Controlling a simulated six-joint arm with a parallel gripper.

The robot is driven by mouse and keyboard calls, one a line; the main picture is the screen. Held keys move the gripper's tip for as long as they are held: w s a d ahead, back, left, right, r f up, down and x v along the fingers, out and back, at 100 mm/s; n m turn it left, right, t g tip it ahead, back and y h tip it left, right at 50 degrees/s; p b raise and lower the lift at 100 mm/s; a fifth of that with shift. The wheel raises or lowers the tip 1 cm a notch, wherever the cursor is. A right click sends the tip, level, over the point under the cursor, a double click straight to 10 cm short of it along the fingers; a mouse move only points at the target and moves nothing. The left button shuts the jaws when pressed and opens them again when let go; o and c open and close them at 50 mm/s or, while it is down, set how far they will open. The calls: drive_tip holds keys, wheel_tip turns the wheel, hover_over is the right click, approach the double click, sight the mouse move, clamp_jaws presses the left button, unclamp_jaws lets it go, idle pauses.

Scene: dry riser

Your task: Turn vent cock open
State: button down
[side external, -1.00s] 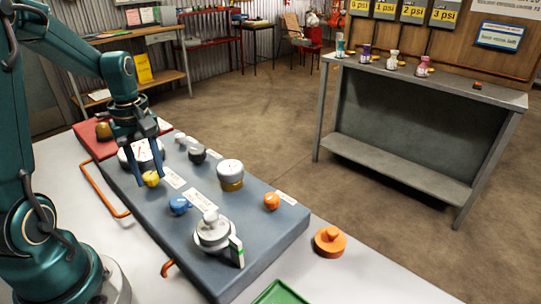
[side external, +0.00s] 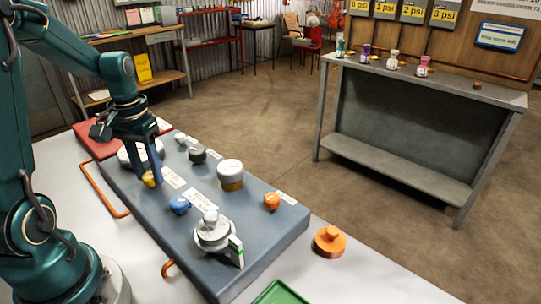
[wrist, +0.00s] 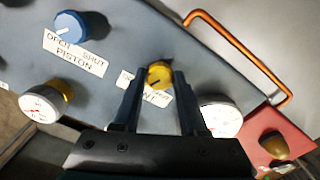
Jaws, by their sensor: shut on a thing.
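The vent cock is a small yellow knob (side external: 149,180) on the grey-blue panel (side external: 262,262), with a dark mark on its top in the wrist view (wrist: 159,74). My gripper (side external: 152,175) points down at it. In the wrist view, my gripper's fingers (wrist: 158,82) stand on either side of the knob, shut on it. A white label partly hidden by the fingers lies beside the knob; its ends read as "OPEN" and "VENT" only in part.
A blue knob (wrist: 70,25) has an "OPEN SHUT PISTON" label. White-faced gauges (wrist: 42,103) stand near. An orange knob (side external: 271,201) and a silver fitting (side external: 212,230) are farther along. An orange pipe (side external: 100,187) runs along the panel's edge.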

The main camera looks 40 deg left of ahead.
sight(149, 176)
drive_tip(key=shift+m, duration=1.7)
drive_tip(key=shift+c, duration=2.2)
unclamp_jaws()
drive_tip(key=shift+r, duration=2.6)
